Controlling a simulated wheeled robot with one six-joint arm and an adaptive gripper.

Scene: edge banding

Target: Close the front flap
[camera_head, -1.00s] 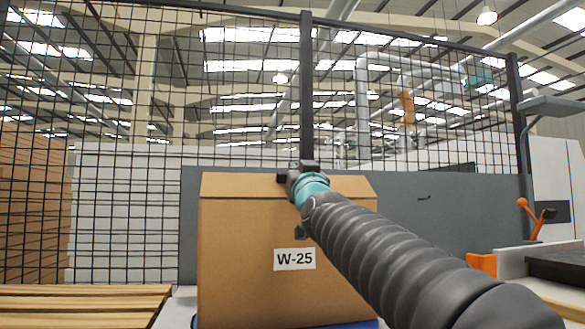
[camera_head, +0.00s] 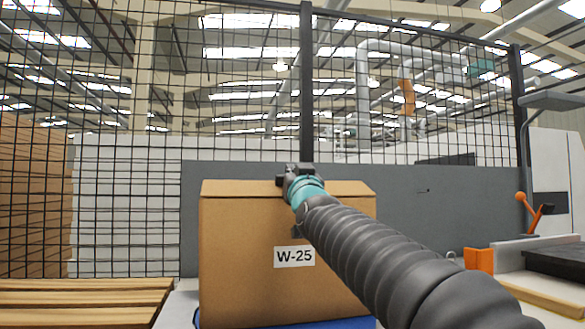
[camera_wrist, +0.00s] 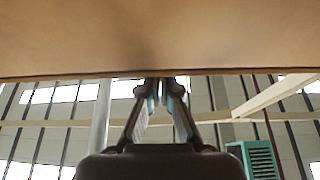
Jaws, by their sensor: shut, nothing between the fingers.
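A brown cardboard box (camera_head: 240,250) with a white W-25 label (camera_head: 294,257) stands in front of me. Its front flap (camera_head: 235,188) shows as a thin strip along the top edge, leaning away from me. My gripper (camera_head: 290,177) is at the middle of that strip, its fingers shut and empty. In the wrist view a cardboard panel (camera_wrist: 80,40) fills the upper part, and my gripper (camera_wrist: 162,88) has its closed fingertips at the panel's edge. I cannot tell whether they touch it. The other flaps and the inside of the box are hidden.
A grey panel (camera_head: 440,215) and a black mesh fence (camera_head: 110,130) stand behind the box. Wooden slats (camera_head: 80,295) lie at the lower left. A machine with an orange lever (camera_head: 535,215) is at the right. Blue material (camera_head: 330,322) shows under the box.

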